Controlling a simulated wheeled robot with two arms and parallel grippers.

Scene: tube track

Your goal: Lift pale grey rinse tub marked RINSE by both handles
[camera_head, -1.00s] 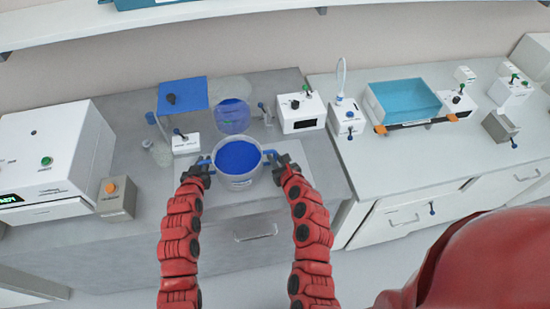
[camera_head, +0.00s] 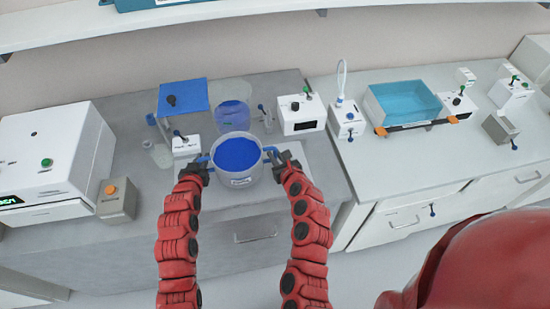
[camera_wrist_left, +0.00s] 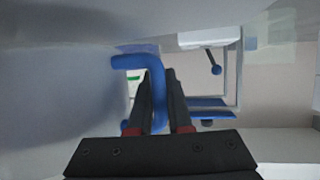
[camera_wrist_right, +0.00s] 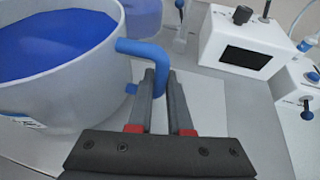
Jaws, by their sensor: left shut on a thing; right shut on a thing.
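The pale grey rinse tub (camera_head: 240,181) holds blue contents and has a blue handle on each side. Its small front label is too small to read. It appears upright and nearly level, over the grey counter. My left gripper (camera_head: 201,168) is shut on the left blue handle (camera_wrist_left: 158,95), seen between its fingers in the left wrist view. My right gripper (camera_head: 279,161) is shut on the right blue handle (camera_wrist_right: 141,48). In the right wrist view the tub wall (camera_wrist_right: 75,92) stands close beside the fingers. The tub's underside is hidden.
Behind the tub stand a blue-tinted round container (camera_head: 232,116), a white device with a dark screen (camera_head: 301,116) and a blue plate on a stand (camera_head: 182,96). A grey box with an orange button (camera_head: 116,199) is at left. A teal-filled tray (camera_head: 403,102) is at right.

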